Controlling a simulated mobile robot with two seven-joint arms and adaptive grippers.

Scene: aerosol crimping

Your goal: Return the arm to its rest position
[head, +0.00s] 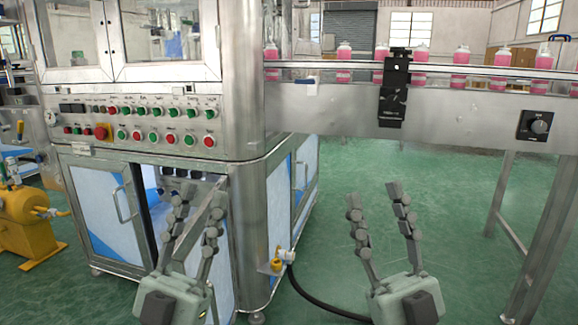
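My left gripper (200,203) is at the lower middle-left of the head view, in front of the machine's lower cabinet. Its two fingers are spread and point upward, with nothing between them. My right gripper (373,200) is to the right of it, in front of the green floor and below the conveyor. Its fingers are also spread and empty. Neither gripper appears to touch anything. The arms behind the grippers are mostly out of the picture.
The crimping machine (235,110) has a button panel (140,122) and a partly open lower door (105,205). A conveyor (450,112) carries several pink bottles (460,54). A black hose (310,298) lies on the floor. A yellow compressor (25,220) stands left. Floor (440,200) below the conveyor is clear.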

